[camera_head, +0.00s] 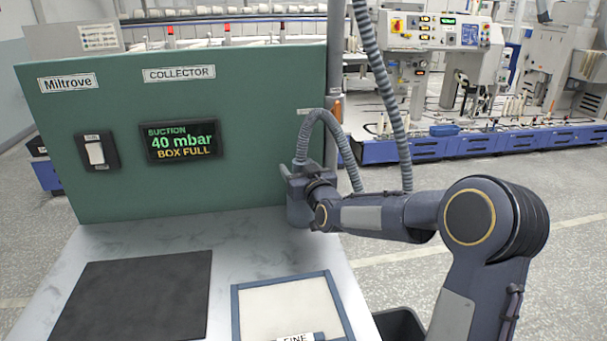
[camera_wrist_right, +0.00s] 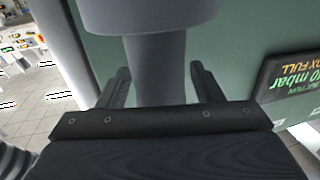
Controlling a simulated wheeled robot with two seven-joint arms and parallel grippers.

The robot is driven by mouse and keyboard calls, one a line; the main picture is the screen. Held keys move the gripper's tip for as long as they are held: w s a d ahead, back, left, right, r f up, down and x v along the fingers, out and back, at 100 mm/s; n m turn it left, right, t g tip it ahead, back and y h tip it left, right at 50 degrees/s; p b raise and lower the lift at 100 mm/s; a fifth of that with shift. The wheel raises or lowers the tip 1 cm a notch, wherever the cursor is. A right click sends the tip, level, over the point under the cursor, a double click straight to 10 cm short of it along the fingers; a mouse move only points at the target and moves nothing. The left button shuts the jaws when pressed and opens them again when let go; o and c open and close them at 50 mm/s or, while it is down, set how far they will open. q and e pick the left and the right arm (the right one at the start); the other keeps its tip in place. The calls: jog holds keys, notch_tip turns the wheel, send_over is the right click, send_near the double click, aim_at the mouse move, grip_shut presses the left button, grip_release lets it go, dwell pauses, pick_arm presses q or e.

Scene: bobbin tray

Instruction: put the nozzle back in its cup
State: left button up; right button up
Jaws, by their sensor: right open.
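The grey suction nozzle (camera_wrist_right: 160,75) stands between the fingers of my right gripper (camera_wrist_right: 160,68) in the right wrist view, which shows the scene upside down. Its far end meets a wider grey cup (camera_wrist_right: 150,14) and appears to sit inside it. My right gripper (camera_head: 298,178) is open around the nozzle, one finger on each side. In the head view the cup (camera_head: 299,214) stands at the collector's right edge, and a ribbed hose (camera_head: 326,113) arches up from the nozzle's top. The gripper and wrist partly hide the nozzle there. My left gripper is not in view.
The green collector box (camera_head: 240,120) stands behind the table (camera_head: 235,240); its display (camera_head: 180,141) reads 40 mbar, BOX FULL. A dark mat (camera_head: 135,295) and a blue-rimmed tray (camera_head: 237,312) labelled FINE lie in front. A black bin (camera_head: 402,324) is at the right.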

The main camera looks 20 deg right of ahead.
jog(key=shift+s, duration=0.35)
pick_arm(q)
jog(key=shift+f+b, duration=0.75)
jog(key=shift+b, duration=0.15)
pick_arm(e)
jog(key=s, duration=1.1)
jog(key=shift+s+a, duration=0.15)
jog(key=shift+a, duration=0.15)
jog(key=shift+r, duration=0.15)
pick_arm(q)
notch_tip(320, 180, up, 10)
jog(key=p, duration=1)
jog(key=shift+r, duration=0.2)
pick_arm(e)
jog(key=s+a+f+g+y, duration=0.1)
jog(key=s+a+g, duration=0.4)
jog(key=s, duration=1)
jog(key=s+a+f+m+g+y, duration=0.1)
jog(key=s+a+g+y, duration=0.2)
jog(key=s, duration=1.2)
jog(key=a+g, duration=0.2)
jog(key=g, duration=0.2)
jog(key=shift+f+y, duration=0.15)
jog(key=shift+y, duration=0.25)
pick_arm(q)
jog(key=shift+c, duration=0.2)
